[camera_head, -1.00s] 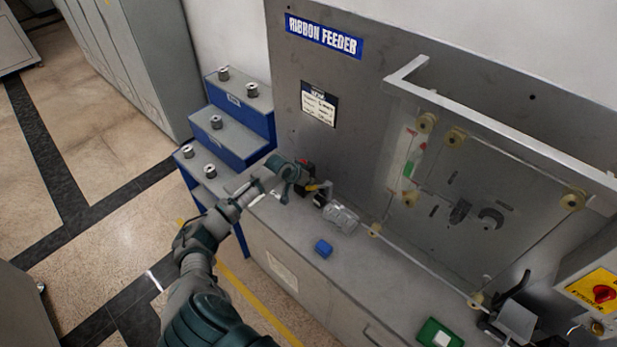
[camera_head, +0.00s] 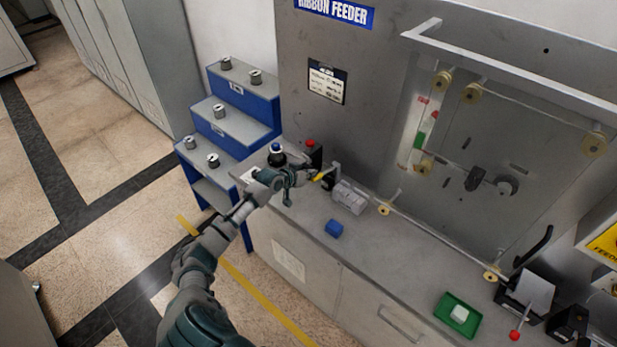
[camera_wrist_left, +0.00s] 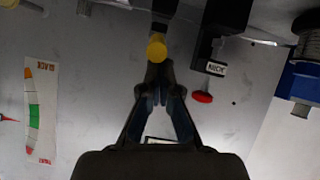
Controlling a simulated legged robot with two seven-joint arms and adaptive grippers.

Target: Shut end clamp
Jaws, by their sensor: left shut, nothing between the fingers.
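A small clamp-like fitting with a yellow-tipped lever (camera_head: 324,176) sits on the bench at the left end of the ribbon path. I take it for the end clamp, but no label confirms this. My left gripper (camera_head: 308,178) is right beside the yellow tip. In the left wrist view, the gripper's fingers (camera_wrist_left: 160,78) are together and empty, and the yellow knob (camera_wrist_left: 157,48) is just beyond the fingertips. Whether they touch I cannot tell. The gripper partly hides the fitting's base in the head view. My right gripper is not in view.
A blue-capped spool (camera_head: 277,154) is to the left. A green tray (camera_head: 458,316) and red-knobbed lever (camera_head: 515,335) are at right.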

